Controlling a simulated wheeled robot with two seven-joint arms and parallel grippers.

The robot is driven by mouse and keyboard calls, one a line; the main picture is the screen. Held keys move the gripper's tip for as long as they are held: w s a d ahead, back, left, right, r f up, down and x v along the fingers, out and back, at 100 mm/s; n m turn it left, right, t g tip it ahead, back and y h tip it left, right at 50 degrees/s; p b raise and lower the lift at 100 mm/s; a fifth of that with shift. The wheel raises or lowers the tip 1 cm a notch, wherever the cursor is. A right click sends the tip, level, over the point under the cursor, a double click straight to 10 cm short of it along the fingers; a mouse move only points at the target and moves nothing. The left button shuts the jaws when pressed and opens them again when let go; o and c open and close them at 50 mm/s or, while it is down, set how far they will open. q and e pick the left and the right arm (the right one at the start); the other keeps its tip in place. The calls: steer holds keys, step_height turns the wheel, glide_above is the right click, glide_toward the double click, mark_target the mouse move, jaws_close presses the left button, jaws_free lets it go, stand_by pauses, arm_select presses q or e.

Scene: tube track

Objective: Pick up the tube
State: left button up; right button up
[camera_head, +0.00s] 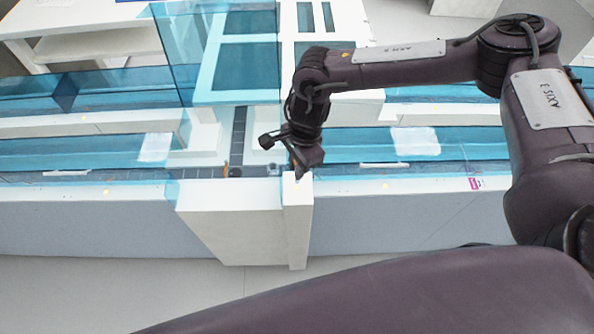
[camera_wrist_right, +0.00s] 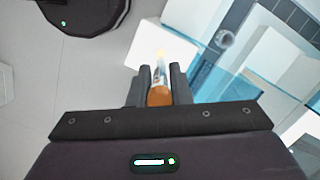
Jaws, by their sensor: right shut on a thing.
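My right gripper (camera_wrist_right: 160,70) is shut on a tube (camera_wrist_right: 159,95) in the right wrist view. The tube has an orange-brown end towards the wrist and a pale, shiny body between the two dark fingers. In the head view my right gripper (camera_head: 302,168) points down at the top of a white block by the track. The tube is too small and covered to make out clearly there. I cannot tell whether its far end touches anything. My left gripper is not in view.
A long track (camera_head: 80,152) with blue see-through walls runs across the head view. A white block (camera_head: 297,225) stands at its front side below my right gripper. A tall blue see-through panel (camera_head: 225,50) rises behind. Open grey floor (camera_head: 100,290) lies in front.

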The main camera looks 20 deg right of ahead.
step_height(320, 180, up, 17)
steer(key=b, duration=0.3)
steer(key=shift+r+b, duration=0.2)
steer(key=shift+b, duration=0.1)
steer(key=shift+f, duration=0.1)
